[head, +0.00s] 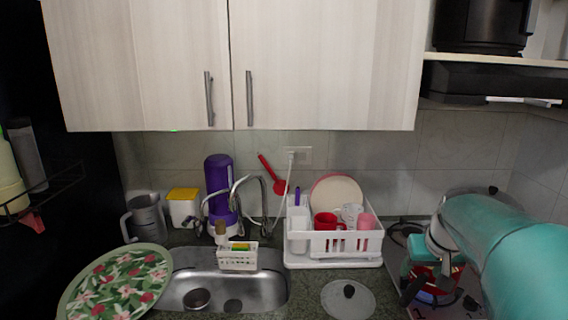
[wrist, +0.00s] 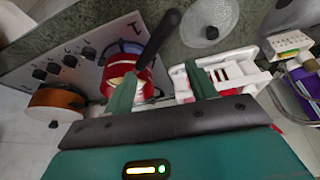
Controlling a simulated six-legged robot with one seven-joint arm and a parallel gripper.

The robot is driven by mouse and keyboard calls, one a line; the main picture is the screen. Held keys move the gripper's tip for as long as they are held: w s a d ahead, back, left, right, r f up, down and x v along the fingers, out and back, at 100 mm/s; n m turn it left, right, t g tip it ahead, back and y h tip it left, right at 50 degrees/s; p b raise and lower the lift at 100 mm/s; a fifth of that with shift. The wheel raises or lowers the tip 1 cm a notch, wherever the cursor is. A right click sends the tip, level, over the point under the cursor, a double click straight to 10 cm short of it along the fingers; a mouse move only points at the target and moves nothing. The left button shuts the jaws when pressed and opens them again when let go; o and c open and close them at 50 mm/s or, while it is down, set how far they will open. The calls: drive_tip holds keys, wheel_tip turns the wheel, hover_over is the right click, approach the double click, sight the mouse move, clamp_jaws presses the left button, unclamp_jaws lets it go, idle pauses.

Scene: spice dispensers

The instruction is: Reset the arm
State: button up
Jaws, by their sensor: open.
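My teal arm (head: 500,240) reaches in from the right in the head view, over the stove. My gripper (wrist: 160,72) is open in the wrist view, its two green fingers spread apart. A red pot (wrist: 118,65) with a dark handle (wrist: 160,38) lies beyond the left finger; the handle shows in the gap between the fingers. I cannot tell how near the handle is to them. The pot also shows in the head view (head: 446,281), partly hidden by my arm and gripper.
The stove (wrist: 70,48) also bears a copper-coloured pot (wrist: 56,103). A white dish rack (head: 333,247) with cups and a plate stands left of my arm. A glass lid (head: 347,300) lies on the counter before it. A sink (head: 262,290) is farther left; cabinets (head: 325,65) hang above.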

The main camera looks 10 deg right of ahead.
drive_tip(key=s+a+n, duration=0.1)
drive_tip(key=s+a, duration=0.3)
drive_tip(key=a, duration=0.4)
drive_tip(key=s+a+f+n+y, duration=0.1)
drive_tip(key=s+a, duration=0.3)
drive_tip(key=a, duration=0.5)
drive_tip(key=s+a+n+t, duration=0.1)
drive_tip(key=s+a, duration=0.3)
drive_tip(key=a, duration=0.4)
drive_tip(key=shift+s+a+f+n, duration=0.2)
drive_tip(key=shift+a+f+n, duration=0.1)
drive_tip(key=shift+f+n, duration=0.1)
drive_tip(key=shift+d, duration=0.1)
